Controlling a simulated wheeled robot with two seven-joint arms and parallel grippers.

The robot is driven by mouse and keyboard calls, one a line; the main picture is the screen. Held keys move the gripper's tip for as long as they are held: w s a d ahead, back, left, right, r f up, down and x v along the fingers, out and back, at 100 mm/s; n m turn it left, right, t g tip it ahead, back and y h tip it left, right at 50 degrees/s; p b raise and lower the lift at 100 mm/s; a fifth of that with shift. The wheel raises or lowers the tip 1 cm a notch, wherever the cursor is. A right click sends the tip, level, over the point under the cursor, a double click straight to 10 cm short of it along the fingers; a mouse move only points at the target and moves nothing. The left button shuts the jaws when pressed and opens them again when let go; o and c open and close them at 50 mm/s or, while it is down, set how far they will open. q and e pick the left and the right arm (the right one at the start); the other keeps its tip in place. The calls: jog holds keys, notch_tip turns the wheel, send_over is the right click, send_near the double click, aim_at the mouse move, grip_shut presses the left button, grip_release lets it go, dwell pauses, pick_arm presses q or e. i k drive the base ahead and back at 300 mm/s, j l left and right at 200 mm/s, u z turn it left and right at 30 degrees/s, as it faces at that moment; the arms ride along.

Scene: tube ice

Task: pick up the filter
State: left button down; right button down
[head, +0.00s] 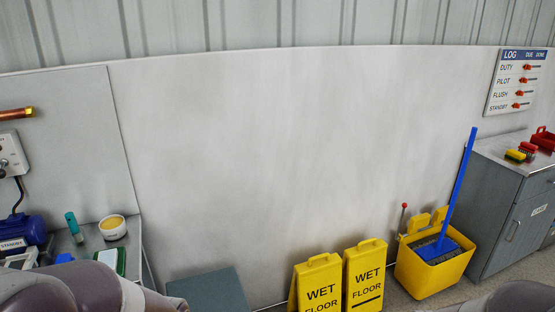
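I cannot pick out a filter for certain. At the left, a bench (92,238) holds a teal cylinder (74,227) that leans slightly, and a round white tub (113,228) with a yellow top. Either could be confused with a filter at this size. My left arm shows at the bottom left, in front of the bench's near part. Only a bit of my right arm shows at the bottom right. Neither gripper's fingers are in view.
A blue motor-like unit (22,232) and a green-edged item (112,261) are also on the bench. Two yellow wet floor signs (318,284) (365,277), a yellow mop bucket (432,271) and a grey cabinet (513,210) stand to the right.

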aim_at(110, 258)
jog(key=u, duration=1.45)
